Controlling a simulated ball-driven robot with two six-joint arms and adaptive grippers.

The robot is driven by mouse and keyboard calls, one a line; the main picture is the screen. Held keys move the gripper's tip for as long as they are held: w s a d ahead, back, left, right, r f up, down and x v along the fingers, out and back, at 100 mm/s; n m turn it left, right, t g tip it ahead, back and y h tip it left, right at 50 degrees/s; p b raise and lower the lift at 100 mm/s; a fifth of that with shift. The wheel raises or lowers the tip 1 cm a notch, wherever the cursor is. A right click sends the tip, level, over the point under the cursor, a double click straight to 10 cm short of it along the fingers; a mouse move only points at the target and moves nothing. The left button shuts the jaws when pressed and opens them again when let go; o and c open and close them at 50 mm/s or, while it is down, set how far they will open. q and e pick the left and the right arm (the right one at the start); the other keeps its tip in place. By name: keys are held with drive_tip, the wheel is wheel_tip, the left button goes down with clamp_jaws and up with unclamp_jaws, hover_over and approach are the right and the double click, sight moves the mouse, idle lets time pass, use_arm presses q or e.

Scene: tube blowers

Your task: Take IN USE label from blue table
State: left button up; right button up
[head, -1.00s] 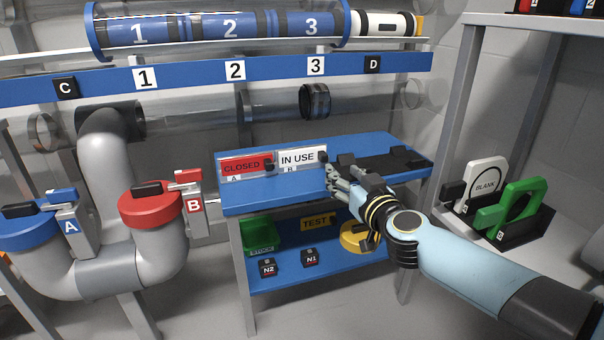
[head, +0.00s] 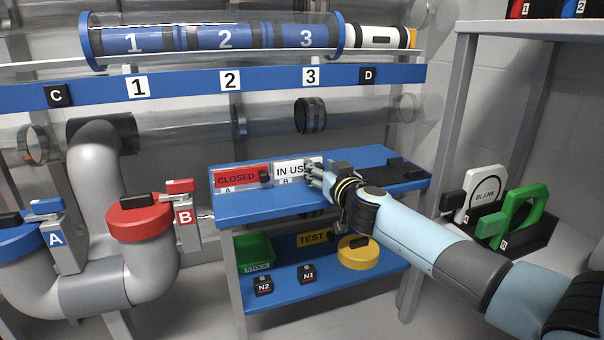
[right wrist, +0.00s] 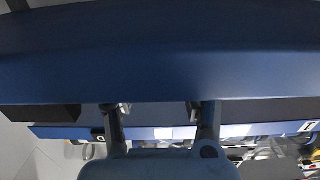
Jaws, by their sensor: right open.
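The white IN USE label (head: 288,170) stands at the back of the blue table (head: 258,206), to the right of the red CLOSED label (head: 238,178). My right gripper (head: 316,174) is open at the right end of the IN USE label and covers part of its lettering. I cannot tell whether the fingers touch it. In the right wrist view the two fingers (right wrist: 160,108) are spread apart, with a broad blue surface above them; I cannot make out the label there. My left gripper is not in view.
A black holder (head: 398,172) lies on the table's right side. The lower shelf bears a green bin (head: 254,250), a TEST sign (head: 312,239) and a yellow disc (head: 358,256). The red-capped pipe B (head: 140,218) stands left of the table.

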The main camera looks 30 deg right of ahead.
clamp_jaws()
drive_tip(key=shift+r, duration=0.15)
idle(0.4)
